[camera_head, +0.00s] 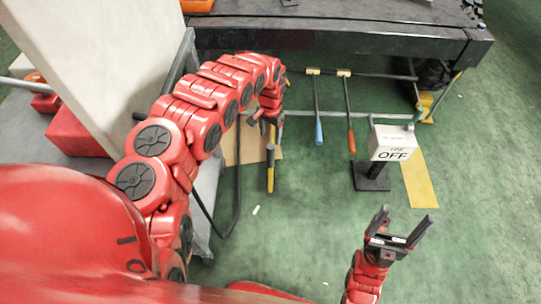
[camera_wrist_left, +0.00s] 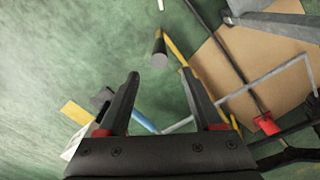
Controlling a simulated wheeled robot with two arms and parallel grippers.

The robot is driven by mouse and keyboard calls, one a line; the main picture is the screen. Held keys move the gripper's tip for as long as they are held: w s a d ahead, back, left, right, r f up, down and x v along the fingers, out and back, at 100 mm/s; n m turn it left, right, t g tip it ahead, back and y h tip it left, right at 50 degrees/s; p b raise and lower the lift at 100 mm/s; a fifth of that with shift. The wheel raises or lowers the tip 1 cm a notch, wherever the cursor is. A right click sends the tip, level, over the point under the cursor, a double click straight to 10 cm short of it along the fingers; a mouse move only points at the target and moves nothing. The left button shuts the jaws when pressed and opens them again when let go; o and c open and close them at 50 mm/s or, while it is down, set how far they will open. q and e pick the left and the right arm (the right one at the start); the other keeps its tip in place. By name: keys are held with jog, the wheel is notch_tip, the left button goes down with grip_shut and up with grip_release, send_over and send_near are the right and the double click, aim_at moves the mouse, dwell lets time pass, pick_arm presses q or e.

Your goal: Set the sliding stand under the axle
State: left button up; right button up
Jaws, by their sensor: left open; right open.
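I cannot surely tell which part is the sliding stand or the axle. A short post with a dark grip and a yellow lower part (camera_head: 270,178) shows just below my left gripper (camera_head: 266,128). In the left wrist view a dark cylinder with a grey end (camera_wrist_left: 159,52) lies beyond the gap between the fingertips, beside a yellow bar (camera_wrist_left: 176,48). My left gripper (camera_wrist_left: 160,78) is open and empty, apart from the cylinder as far as I can tell. My right gripper (camera_head: 405,217) is open and empty over the green floor.
A dark chassis frame (camera_head: 430,38) spans the top. Blue-handled (camera_head: 318,128) and red-handled (camera_head: 350,135) bars run from yellow brackets. A white OFF box (camera_head: 393,142) stands by a yellow strip (camera_head: 419,180). A pale panel (camera_head: 95,60) rises left.

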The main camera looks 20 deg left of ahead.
aim_at(270, 154)
pick_arm(q)
notch_tip(270, 154, down, 11)
jog(key=b, duration=0.3)
jog(key=shift+r+b, duration=0.1)
jog(key=shift+b, duration=0.25)
jog(key=shift+f+b, duration=0.4)
jog(key=shift+f, duration=0.4)
grip_shut()
jog(key=shift+r, duration=0.1)
